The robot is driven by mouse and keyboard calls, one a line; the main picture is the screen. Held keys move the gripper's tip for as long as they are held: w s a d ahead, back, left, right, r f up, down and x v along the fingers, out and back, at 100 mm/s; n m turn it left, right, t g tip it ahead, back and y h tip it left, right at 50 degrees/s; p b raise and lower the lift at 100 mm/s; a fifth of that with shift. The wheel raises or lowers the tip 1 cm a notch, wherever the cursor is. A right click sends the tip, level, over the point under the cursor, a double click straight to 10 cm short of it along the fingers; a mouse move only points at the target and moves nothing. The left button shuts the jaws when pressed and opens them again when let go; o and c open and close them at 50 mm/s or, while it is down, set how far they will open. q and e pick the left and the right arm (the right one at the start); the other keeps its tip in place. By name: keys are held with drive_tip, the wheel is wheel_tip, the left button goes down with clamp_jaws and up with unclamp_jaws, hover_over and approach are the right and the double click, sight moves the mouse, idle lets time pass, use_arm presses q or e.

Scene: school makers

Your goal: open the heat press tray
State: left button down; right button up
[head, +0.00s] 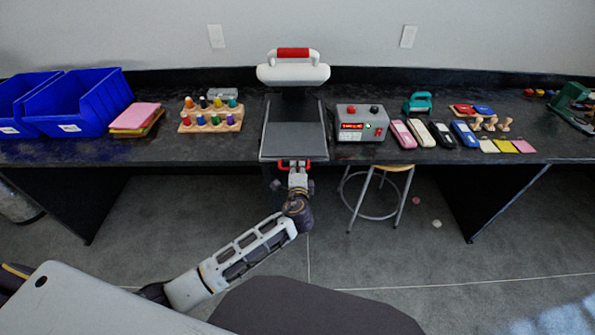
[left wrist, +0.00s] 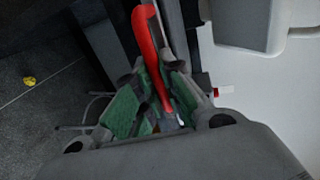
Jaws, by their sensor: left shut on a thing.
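The heat press stands on the bench, with its white upper head and red-topped handle (head: 293,53) raised at the back. Its dark grey tray (head: 294,142) lies below and in front, reaching the bench's front edge. A red tray handle (head: 311,163) is at the tray's front; it also shows in the left wrist view as a red bar (left wrist: 150,45). My left gripper (head: 297,167) is at that handle, its green-padded fingers (left wrist: 150,103) shut around the red bar. The gripper hides part of the handle. My right gripper is not in view.
A control box (head: 362,123) stands close right of the press. A wooden rack of coloured bottles (head: 211,115) and blue bins (head: 80,101) are to the left. A stool (head: 377,190) stands under the bench, right of my left arm. Floor before the bench's left part is clear.

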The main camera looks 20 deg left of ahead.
use_arm(q)
drive_tip(key=shift+r+x, duration=0.25)
drive_tip(key=shift+x, duration=0.95)
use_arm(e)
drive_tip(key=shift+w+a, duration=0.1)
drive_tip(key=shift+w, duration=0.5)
use_arm(q)
drive_tip(key=shift+a, duration=0.1)
drive_tip(key=c, duration=1.5)
unclamp_jaws()
drive_tip(key=shift+v, duration=6)
